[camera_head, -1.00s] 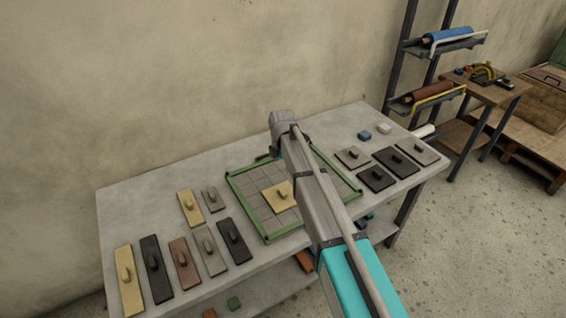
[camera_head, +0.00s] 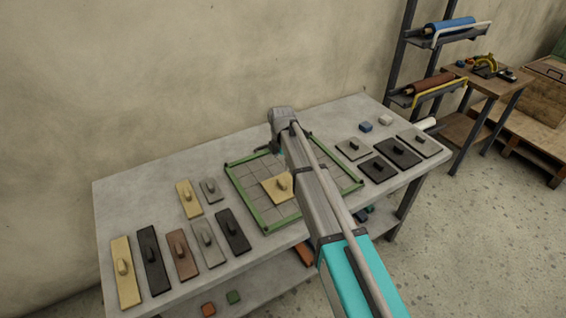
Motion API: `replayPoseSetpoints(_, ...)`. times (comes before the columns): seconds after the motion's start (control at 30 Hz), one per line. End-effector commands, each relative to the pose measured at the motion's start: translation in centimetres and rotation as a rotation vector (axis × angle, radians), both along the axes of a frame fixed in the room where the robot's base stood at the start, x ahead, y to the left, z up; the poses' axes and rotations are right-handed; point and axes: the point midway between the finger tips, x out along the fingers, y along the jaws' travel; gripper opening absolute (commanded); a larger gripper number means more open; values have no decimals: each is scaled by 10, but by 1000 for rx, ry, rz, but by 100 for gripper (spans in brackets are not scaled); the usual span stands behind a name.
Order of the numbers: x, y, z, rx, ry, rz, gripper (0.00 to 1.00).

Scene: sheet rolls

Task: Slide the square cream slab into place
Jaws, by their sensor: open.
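The square cream slab (camera_head: 271,189) with a raised knob lies flat inside the green-edged tray (camera_head: 249,208) on the grey table. The tray floor is marked with a grid of grey squares. The slab sits toward the front middle of the tray, with bare grid to its left and behind it; my arm covers its right edge. My arm crosses over the tray from the lower right.
Several knobbed slabs lie left of the tray, including a long cream one (camera_head: 125,284) and a black one (camera_head: 154,267). More grey and black slabs (camera_head: 398,153) lie to the right, with a blue block (camera_head: 366,127) behind. A rack with rolls (camera_head: 449,28) stands at the right.

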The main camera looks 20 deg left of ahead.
Motion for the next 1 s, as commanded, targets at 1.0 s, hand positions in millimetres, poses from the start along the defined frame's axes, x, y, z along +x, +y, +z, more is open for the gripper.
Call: replayPoseSetpoints(1.0,0,1,-83,0,0,1,100)
